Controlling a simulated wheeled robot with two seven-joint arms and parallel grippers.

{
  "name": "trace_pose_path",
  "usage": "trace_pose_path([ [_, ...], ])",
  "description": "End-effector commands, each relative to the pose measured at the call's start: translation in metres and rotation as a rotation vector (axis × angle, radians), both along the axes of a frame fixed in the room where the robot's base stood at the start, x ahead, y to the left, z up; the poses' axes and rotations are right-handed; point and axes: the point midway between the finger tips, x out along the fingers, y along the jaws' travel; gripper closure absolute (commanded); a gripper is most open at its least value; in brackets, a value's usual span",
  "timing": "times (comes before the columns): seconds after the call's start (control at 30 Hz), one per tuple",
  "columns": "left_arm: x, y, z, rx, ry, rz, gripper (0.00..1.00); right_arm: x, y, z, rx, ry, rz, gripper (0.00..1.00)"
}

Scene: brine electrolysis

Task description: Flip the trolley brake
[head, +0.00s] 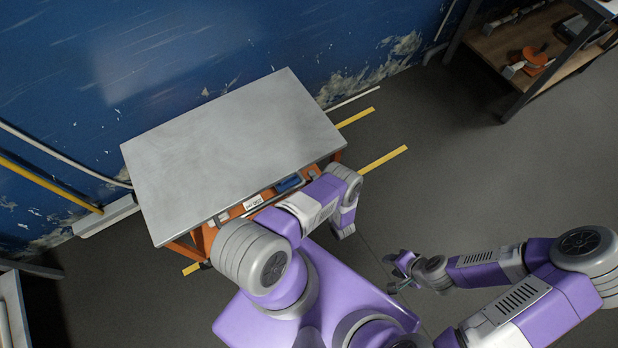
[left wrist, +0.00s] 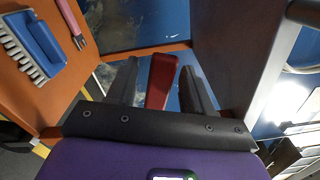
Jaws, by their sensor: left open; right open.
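The trolley (head: 230,150) has a grey top and an orange frame and stands against the blue wall in the head view. In the left wrist view a red lever (left wrist: 161,82) shows between the two dark fingers of my left gripper (left wrist: 159,66). The fingers are open, one on each side of the lever; I cannot tell whether either touches it. In the head view my left arm reaches to the trolley's right front, and its fingers are hidden. My right gripper (head: 391,272) is open and empty over the floor, right of my base.
A blue brush (left wrist: 36,45) and a pink-handled tool (left wrist: 72,20) lie on the trolley's orange surface. A white label (head: 254,203) is on its front. A shelf unit (head: 520,50) stands at the back right. Grey floor (head: 450,170) is clear between.

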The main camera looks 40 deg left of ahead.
Motion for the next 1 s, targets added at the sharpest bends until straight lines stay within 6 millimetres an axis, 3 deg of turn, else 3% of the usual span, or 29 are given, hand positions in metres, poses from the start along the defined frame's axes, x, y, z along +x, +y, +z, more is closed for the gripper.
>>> trace_pose_path([
  [0.17, 0.0057, 0.0142, -0.0004, -0.001, 0.000, 0.000, 0.49, 0.0000, -0.0001, -0.0027, 0.000, 0.000, 0.000, 0.57],
  [0.47, 0.0064, 0.0160, -0.0003, -0.002, 0.001, 0.000, 0.50, -0.0001, -0.0001, -0.0026, 0.000, 0.000, 0.000, 0.57],
  [0.8, 0.0062, 0.0158, -0.0004, -0.002, 0.001, 0.000, 1.00, -0.0001, 0.0001, -0.0027, 0.000, 0.000, 0.000, 0.57],
  [1.0, 0.0062, 0.0158, -0.0004, -0.002, 0.001, 0.000, 1.00, -0.0001, 0.0001, -0.0027, 0.000, 0.000, 0.000, 0.57],
])
